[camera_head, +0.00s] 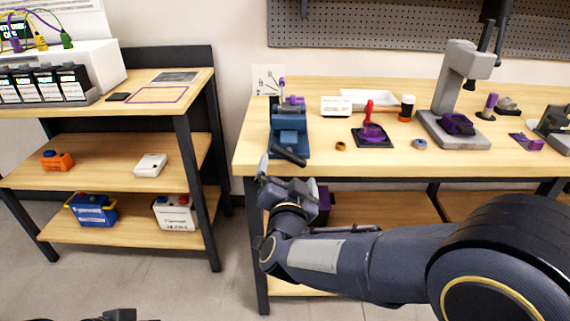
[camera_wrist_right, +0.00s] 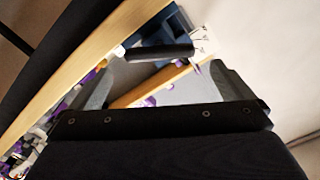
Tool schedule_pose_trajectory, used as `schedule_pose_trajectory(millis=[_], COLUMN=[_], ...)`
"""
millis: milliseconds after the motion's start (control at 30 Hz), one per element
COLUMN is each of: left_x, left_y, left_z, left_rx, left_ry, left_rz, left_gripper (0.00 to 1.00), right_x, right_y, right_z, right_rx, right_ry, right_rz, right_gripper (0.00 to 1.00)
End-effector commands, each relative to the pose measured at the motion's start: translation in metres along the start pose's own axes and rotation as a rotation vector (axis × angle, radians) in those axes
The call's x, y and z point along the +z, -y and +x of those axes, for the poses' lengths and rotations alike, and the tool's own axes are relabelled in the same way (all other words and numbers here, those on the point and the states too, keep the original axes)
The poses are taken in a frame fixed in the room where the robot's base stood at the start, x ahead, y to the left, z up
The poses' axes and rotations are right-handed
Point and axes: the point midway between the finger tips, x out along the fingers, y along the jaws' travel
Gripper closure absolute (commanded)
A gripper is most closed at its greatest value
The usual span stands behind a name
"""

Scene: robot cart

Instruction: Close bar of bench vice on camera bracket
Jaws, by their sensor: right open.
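The blue bench vice (camera_head: 287,136) stands at the left front of the workbench. Its black bar (camera_head: 289,155) sticks out at the bench's front edge; it also shows in the right wrist view (camera_wrist_right: 160,53). A purple piece (camera_head: 293,101), which looks like the camera bracket, is at the top of the vice; whether the jaws touch it cannot be told. My right gripper (camera_head: 285,174) is open and empty, just in front of and below the bar. In the right wrist view, the bar lies beyond my two fingertips (camera_wrist_right: 167,74), not clearly between them. A dark piece, perhaps my left gripper (camera_head: 120,315), shows at the bottom edge.
A shelf unit (camera_head: 160,108) stands to the left. Open floor lies between shelf and bench.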

Motion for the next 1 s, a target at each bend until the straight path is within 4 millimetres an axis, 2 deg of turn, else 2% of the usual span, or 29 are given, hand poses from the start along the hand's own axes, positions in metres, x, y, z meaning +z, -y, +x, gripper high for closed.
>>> schedule_pose_trajectory(millis=[200,333,500,733,900,1000], left_x=[0.001,0.001,0.001,0.001,0.001,0.001], left_y=[0.001,0.001,0.001,0.001,0.001,0.001], left_z=[0.002,0.002,0.002,0.002,0.002,0.002], left_rx=[0.0,0.0,0.0,0.0,0.0,0.0], left_ry=[0.0,0.0,0.0,0.0,0.0,0.0], left_rz=[0.0,0.0,0.0,0.0,0.0,0.0], left_gripper=[0.64,0.64,0.64,0.64,0.64,0.64], right_x=[0.0,0.0,-0.001,0.0,0.0,0.0], right_y=[-0.002,-0.001,-0.001,-0.001,-0.001,-0.001], right_z=[0.037,0.053,0.062,0.062,0.062,0.062], right_rx=[0.003,0.001,0.0,0.0,0.0,0.0], right_ry=[-0.001,0.0,0.001,0.002,0.002,0.003], right_rz=[-0.002,-0.001,-0.001,-0.001,-0.001,-0.001], right_gripper=[0.0,0.0,0.0,0.0,0.22,0.32])
